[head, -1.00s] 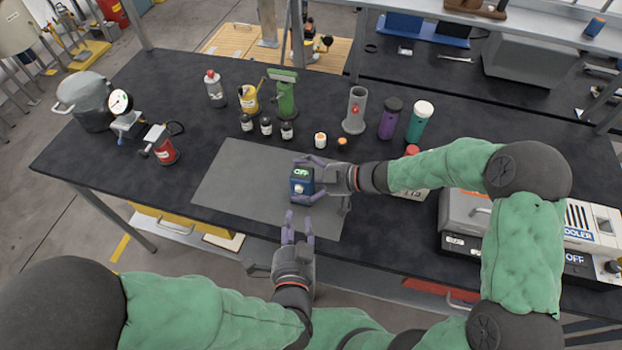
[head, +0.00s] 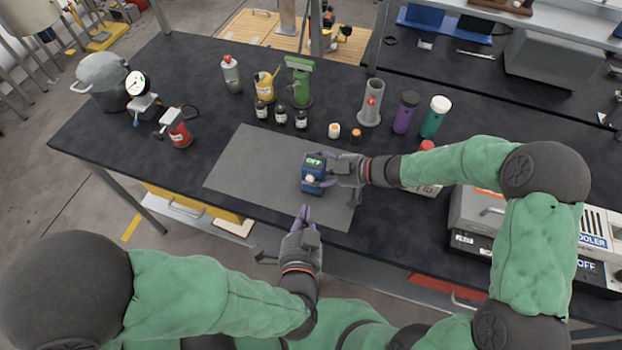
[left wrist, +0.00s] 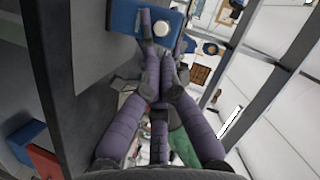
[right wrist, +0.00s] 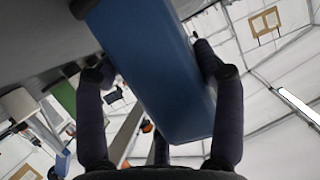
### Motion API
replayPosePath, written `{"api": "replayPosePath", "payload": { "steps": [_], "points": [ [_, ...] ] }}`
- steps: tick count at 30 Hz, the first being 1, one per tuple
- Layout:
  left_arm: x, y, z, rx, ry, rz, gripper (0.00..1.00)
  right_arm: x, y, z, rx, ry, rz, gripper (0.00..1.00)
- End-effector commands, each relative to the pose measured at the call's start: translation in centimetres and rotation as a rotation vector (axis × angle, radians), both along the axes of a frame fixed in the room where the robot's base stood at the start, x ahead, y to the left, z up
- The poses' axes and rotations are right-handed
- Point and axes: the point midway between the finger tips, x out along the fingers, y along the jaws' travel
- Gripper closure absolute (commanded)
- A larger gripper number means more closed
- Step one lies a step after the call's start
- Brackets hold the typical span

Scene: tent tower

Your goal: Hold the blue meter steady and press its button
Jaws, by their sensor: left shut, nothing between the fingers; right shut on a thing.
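The blue meter (head: 312,185) stands on the grey mat, its lit display facing up and its pale round button (head: 310,179) on the side toward me. My right gripper (head: 322,176) is shut on the meter from the right. In the right wrist view the meter's blue body (right wrist: 158,70) fills the space between the fingers. My left gripper (head: 304,212) is shut and empty, just in front of the meter and apart from it in the head view. In the left wrist view the white button (left wrist: 162,29) shows beyond the closed fingertips (left wrist: 150,50).
The grey mat (head: 245,165) around the meter is mostly clear. Small dark bottles (head: 280,115) and an orange-capped jar (head: 334,130) stand behind it. A red canister (head: 178,130) and gauge (head: 137,85) are at left. A cooler unit (head: 590,225) is at right.

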Motion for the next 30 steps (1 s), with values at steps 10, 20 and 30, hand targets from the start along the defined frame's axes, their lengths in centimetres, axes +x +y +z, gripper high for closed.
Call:
{"api": "replayPosePath", "payload": {
  "steps": [10,20,30],
  "points": [
    [0.4,2.0,0.7,-0.586,0.114,0.302,1.00,0.0,0.0,-0.1,-0.001,0.000,0.000,0.75],
    [0.2,3.3,1.3,-1.234,0.191,0.664,1.00,0.0,0.0,-0.1,-0.002,0.001,0.000,0.75],
    [-0.5,3.9,2.2,-1.899,0.213,1.073,1.00,0.0,0.0,-0.1,-0.002,0.001,0.000,0.75]
  ]
}}
